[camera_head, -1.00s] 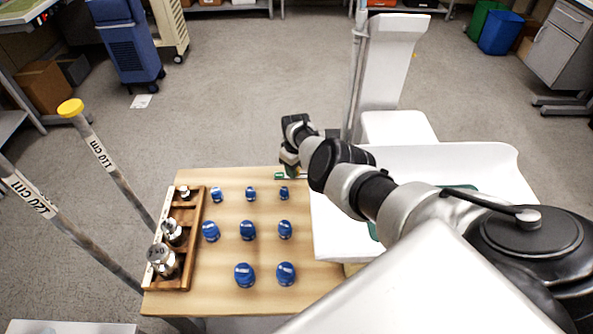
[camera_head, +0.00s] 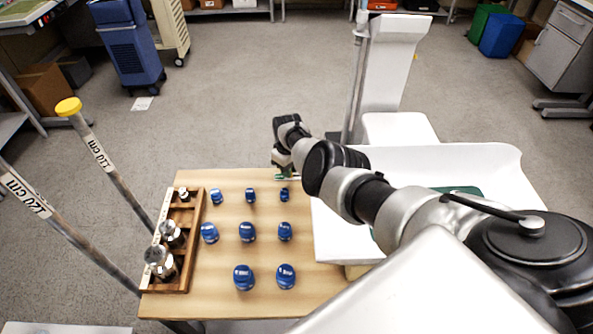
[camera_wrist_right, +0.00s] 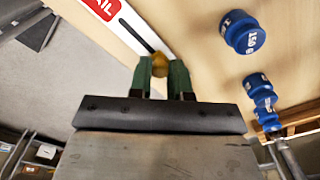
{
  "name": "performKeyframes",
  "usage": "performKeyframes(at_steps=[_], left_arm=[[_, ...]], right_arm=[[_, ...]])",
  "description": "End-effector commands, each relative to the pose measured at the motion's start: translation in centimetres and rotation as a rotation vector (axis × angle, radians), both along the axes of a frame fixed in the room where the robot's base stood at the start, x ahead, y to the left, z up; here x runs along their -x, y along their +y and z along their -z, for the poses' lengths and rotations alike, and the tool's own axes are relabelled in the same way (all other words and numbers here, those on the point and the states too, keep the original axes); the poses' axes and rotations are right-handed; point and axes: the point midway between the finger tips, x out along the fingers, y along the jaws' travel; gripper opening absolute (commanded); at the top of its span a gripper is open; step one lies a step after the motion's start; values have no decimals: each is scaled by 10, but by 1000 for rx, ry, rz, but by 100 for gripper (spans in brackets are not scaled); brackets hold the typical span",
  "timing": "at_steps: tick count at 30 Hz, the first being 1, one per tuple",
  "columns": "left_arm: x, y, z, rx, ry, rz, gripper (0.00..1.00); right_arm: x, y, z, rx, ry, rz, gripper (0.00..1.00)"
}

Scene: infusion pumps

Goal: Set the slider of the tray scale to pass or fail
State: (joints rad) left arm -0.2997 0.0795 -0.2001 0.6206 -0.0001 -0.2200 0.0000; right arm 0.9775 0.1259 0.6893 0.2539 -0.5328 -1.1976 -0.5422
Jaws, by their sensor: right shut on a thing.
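My right gripper (camera_head: 284,177) is at the far edge of the wooden table, beside the white tray of the scale (camera_head: 490,165). In the right wrist view its green fingers (camera_wrist_right: 162,80) are shut on the slider's yellow-orange knob (camera_wrist_right: 160,62). A dark slot (camera_wrist_right: 134,34) in a white strip runs from the knob toward a red label (camera_wrist_right: 103,5) ending in "AIL". The other end of the strip is hidden behind the fingers. In the head view my forearm and wrist hide most of the slider. My left gripper is not in view.
Several blue weights (camera_head: 247,231) stand on the wooden table (camera_head: 215,270); some are close to the gripper. A wooden rack (camera_head: 186,285) with metal weights is at the table's left. Height poles (camera_head: 105,165) rise further left. The scale's column (camera_head: 395,70) stands behind the tray.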

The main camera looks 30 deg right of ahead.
Motion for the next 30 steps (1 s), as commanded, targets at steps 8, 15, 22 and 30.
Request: performKeyframes(at_steps=[8,15,22,30], left_arm=[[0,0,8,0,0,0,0],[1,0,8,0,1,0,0],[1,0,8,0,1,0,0],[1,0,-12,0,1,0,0]], right_arm=[[-7,14,1,-3,-1,0,0],[-7,13,1,-3,-1,0,43],[-7,12,0,-1,-1,1,45],[-7,12,-23,1,0,1,45]])
